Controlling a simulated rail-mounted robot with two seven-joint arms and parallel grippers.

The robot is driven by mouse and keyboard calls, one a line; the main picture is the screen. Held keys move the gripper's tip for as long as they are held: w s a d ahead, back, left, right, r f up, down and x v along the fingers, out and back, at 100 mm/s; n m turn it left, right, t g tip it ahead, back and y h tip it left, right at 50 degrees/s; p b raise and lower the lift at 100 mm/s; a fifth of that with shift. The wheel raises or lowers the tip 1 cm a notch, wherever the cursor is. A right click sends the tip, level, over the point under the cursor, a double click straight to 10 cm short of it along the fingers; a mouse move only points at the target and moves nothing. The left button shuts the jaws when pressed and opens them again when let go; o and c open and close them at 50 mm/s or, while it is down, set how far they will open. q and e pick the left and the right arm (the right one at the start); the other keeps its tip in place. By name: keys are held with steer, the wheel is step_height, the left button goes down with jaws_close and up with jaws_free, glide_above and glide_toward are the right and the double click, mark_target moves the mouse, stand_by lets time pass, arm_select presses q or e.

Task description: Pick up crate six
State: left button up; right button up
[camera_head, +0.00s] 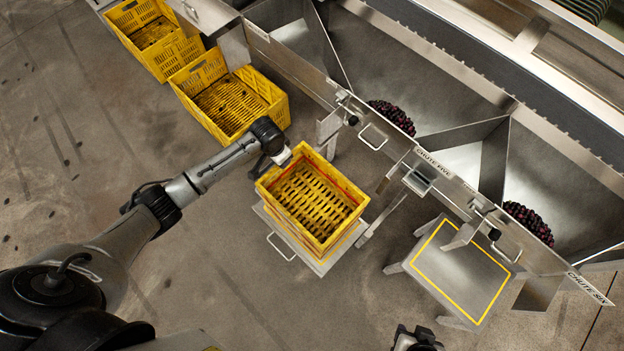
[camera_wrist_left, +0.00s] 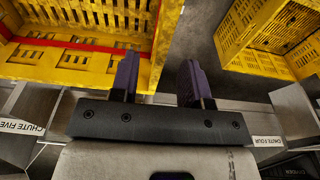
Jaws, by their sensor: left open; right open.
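A yellow slatted crate (camera_head: 347,222) with a red band inside stands on a metal stand near the chute five label. No number shows on it, so I cannot tell whether it is crate six. A second crate may be nested under it. My left gripper (camera_head: 284,158) is open at its upper left rim. In the left wrist view, the crate (camera_wrist_left: 80,62) has its side wall between the open fingers of my left gripper (camera_wrist_left: 158,62); contact is unclear. My right gripper (camera_head: 418,336) is open and empty at the bottom edge, apart from any crate.
The metal stand (camera_head: 460,272) beside chute six is bare, with a yellow outline. Two more yellow crates, one near (camera_head: 238,125) and one farther (camera_head: 182,58), stand on the floor at upper left. Chutes (camera_head: 400,60) with dark fruit line the right.

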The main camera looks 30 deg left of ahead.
arm_select(q)
steer(key=f+b, duration=0.1)
steer(key=f, duration=0.1)
steer(key=f+b, duration=0.1)
steer(key=f, duration=0.2)
steer(key=shift+w+a+b, duration=0.1)
steer(key=shift+w+b, duration=0.1)
steer(key=shift+b, duration=0.1)
jaws_close()
steer(key=shift+r, duration=0.1)
